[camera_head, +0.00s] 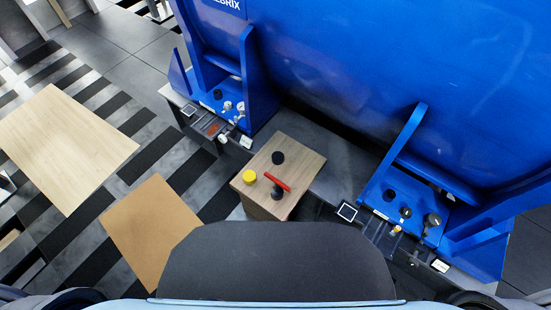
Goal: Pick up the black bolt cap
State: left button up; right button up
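A black round cap (278,157), which looks like a black bolt cap, sits on top of a small wooden box (305,159) in the middle of the view. A yellow round cap (249,176) and a red-handled tool (279,182) with a black body are on the same box top, apart from the black cap. More small black round pieces sit on the blue motor's feet, one on the left foot (217,94) and others on the right foot (389,195). Neither of my grippers is in view.
The large blue motor (370,60) fills the upper right, its feet standing on a grey base (341,172). Small marked plates and parts lie along the base edge. Two light wooden surfaces (68,145) (150,225) are at the left, above a striped floor.

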aim_at(277, 157)
jog(key=u, duration=1.95)
jog(key=i, duration=1.05)
jog(key=z, duration=1)
